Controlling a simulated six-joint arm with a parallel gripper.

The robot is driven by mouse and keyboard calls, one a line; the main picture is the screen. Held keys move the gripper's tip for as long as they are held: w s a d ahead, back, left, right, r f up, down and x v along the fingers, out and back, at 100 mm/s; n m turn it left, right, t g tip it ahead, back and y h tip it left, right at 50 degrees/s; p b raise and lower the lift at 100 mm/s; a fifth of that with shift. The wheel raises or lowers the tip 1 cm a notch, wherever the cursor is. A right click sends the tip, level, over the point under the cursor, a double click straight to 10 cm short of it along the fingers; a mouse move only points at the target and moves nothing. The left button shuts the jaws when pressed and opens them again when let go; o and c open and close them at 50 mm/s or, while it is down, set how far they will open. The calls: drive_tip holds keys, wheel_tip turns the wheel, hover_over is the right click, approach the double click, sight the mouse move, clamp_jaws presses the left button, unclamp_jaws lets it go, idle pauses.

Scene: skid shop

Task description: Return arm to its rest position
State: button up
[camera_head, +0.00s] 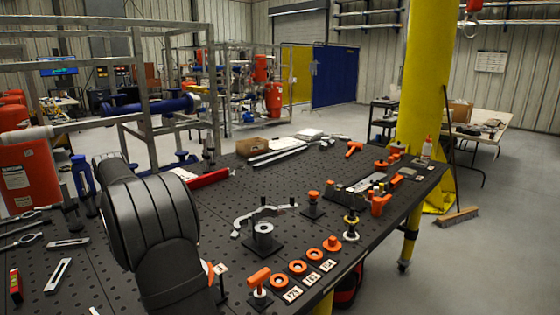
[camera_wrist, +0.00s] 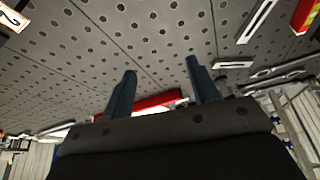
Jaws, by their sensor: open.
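My arm (camera_head: 150,215) is black and bent, rising from the bottom of the head view over the left part of the perforated black table (camera_head: 320,230). In the wrist view my gripper (camera_wrist: 160,68) shows two dark blue fingers set well apart, with nothing held between their tips. A red object (camera_wrist: 150,102) shows between and behind the fingers, apart from the tips as far as I can tell. The gripper's end is hard to make out in the head view, beyond or behind the arm.
A red bar (camera_head: 208,179) lies mid-table. Orange rings (camera_head: 298,267) sit by tags at the front edge. A curved grey part (camera_head: 262,211) and a black holder (camera_head: 263,240) stand right of the arm. Hand tools (camera_head: 58,275) lie at left. A yellow column (camera_head: 425,90) stands behind.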

drive_tip(key=shift+n, duration=0.5)
drive_tip(key=shift+w+d+f, duration=0.1)
drive_tip(key=shift+w+f, duration=0.05)
drive_tip(key=shift+w, duration=1.3)
drive_tip(key=shift+w+d+f, duration=0.1)
drive_tip(key=shift+w+f, duration=0.05)
drive_tip(key=shift+w, duration=1.3)
drive_tip(key=shift+s, duration=0.1)
drive_tip(key=s+d+m, duration=0.1)
drive_tip(key=s+m, duration=0.1)
drive_tip(key=s, duration=1.6)
drive_tip(key=shift+d+r+m+h, duration=0.2)
drive_tip(key=shift+d+m+h, duration=0.1)
drive_tip(key=shift+d, duration=0.05)
